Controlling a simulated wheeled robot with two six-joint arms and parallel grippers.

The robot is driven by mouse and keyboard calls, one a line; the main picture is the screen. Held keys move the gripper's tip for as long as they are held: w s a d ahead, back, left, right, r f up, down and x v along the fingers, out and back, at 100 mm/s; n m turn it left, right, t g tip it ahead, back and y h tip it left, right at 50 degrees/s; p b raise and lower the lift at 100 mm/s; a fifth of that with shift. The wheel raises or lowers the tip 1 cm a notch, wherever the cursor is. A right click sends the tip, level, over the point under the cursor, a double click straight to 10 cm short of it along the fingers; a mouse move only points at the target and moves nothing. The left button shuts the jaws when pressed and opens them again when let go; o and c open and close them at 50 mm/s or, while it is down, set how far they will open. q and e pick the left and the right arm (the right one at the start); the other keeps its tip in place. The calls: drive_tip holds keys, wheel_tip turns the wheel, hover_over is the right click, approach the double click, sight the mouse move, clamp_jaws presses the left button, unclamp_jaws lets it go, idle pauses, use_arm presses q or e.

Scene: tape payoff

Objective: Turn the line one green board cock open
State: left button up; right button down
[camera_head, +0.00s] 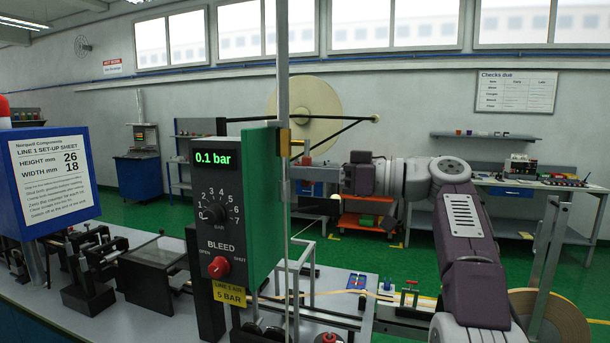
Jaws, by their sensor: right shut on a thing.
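The green board (262,190) stands upright at the centre, seen at an angle. Its dark front panel has a lit display (216,158) reading 0.1 bar, a black dial (214,212) marked in bar, and a red bleed knob (218,267) between OPEN and SHUT. A yellow label (229,294) below reads line 1 air, 5 bar. My right gripper (303,173) comes in from the right, at the board's right side, shut on a small part there. A brass fitting (284,142) shows just above and left of it. A grey post partly hides the cock, so its handle angle cannot be told.
A blue set-up sheet stand (55,175) is at the left, with dark machine parts on the grey bench (75,318). A large cream reel (303,112) is behind the board. A tape roll (548,318) sits lower right.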

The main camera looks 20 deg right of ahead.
drive_tip(key=shift+w+d+n, duration=0.15)
drive_tip(key=shift+n, duration=0.35)
drive_tip(key=c, duration=1.4)
unclamp_jaws()
drive_tip(key=shift+w, duration=0.1)
drive_tip(key=shift+o, duration=0.2)
drive_tip(key=v, duration=0.9)
